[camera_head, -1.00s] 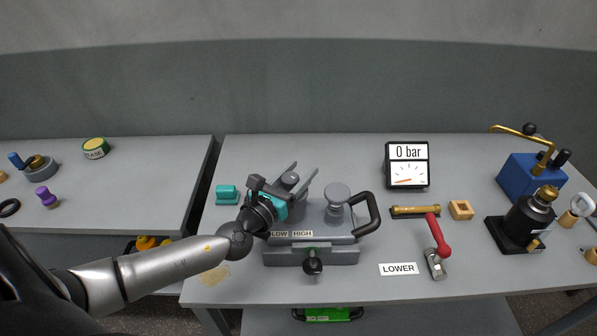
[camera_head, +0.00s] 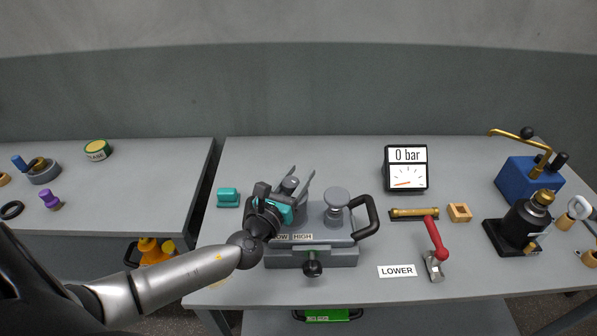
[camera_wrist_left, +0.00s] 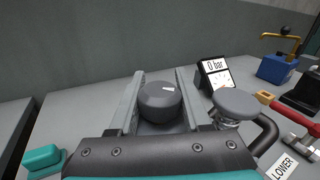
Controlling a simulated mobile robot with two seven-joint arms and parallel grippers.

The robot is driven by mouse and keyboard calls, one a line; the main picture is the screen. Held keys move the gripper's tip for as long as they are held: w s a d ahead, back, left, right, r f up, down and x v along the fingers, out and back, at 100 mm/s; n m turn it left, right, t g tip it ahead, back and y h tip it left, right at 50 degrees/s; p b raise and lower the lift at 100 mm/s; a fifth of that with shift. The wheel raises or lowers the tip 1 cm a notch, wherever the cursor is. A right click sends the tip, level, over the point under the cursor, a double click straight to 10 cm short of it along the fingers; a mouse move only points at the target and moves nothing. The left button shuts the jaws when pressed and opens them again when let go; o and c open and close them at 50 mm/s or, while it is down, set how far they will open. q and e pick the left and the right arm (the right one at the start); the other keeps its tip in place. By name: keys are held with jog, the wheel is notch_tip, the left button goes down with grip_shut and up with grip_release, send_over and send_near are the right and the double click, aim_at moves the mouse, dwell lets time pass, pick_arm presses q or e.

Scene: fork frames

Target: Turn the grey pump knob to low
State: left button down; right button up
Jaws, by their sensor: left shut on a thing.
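The grey pump knob (camera_head: 290,184) stands on the left part of the grey pump (camera_head: 312,232). In the left wrist view, the round knob (camera_wrist_left: 161,103) sits between my left gripper's two fingers (camera_wrist_left: 160,90), with a short white mark on its top. My left gripper (camera_head: 301,180) is shut on the knob from the left side. A label with LOW and HIGH (camera_head: 302,237) is on the pump's front edge; my wrist covers part of LOW. Which word the knob points at cannot be told. My right gripper is not in view.
The pump also has a round grey plunger top (camera_head: 336,195), a black handle (camera_head: 371,215) and a black front knob (camera_head: 312,268). A gauge (camera_head: 406,168) reads 0 bar. A red lever (camera_head: 436,238) stands right, by a LOWER label (camera_head: 397,271). A teal block (camera_head: 228,198) lies left.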

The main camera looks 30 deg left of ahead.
pick_arm(q)
jog(key=n+y+p, duration=0.1)
jog(key=y, duration=0.1)
jog(key=shift+a+r+n+y, duration=0.1)
jog(key=shift+n+y, duration=0.2)
jog(key=n+y, duration=0.1)
jog(key=g+y+p, duration=0.1)
jog(key=shift+a+n+y, duration=0.25)
jog(key=shift+n+y, duration=0.05)
jog(key=shift+n, duration=0.1)
jog(key=n+g+y, duration=0.1)
jog(key=n+y, duration=0.1)
jog(key=y, duration=0.1)
jog(key=shift+s+a+g, duration=0.2)
jog(key=shift+a+g, duration=0.1)
jog(key=shift+g, duration=0.1)
jog(key=shift+s+a+n+g+y, duration=0.1)
jog(key=shift+a+n+g+y, duration=0.05)
jog(key=shift+n+g+y, duration=0.55)
jog(key=shift+s+a+n+g+y, duration=0.1)
jog(key=shift+n+g+y, duration=0.35)
jog(key=shift+y, duration=0.45)
jog(key=shift+a+n, duration=0.1)
jog(key=shift+n, duration=0.15)
jog(key=shift+c, duration=1.8)
grip_release()
jog(key=v, duration=1.5)
jog(key=shift+d+b, duration=0.2)
jog(key=shift+b, duration=0.1)
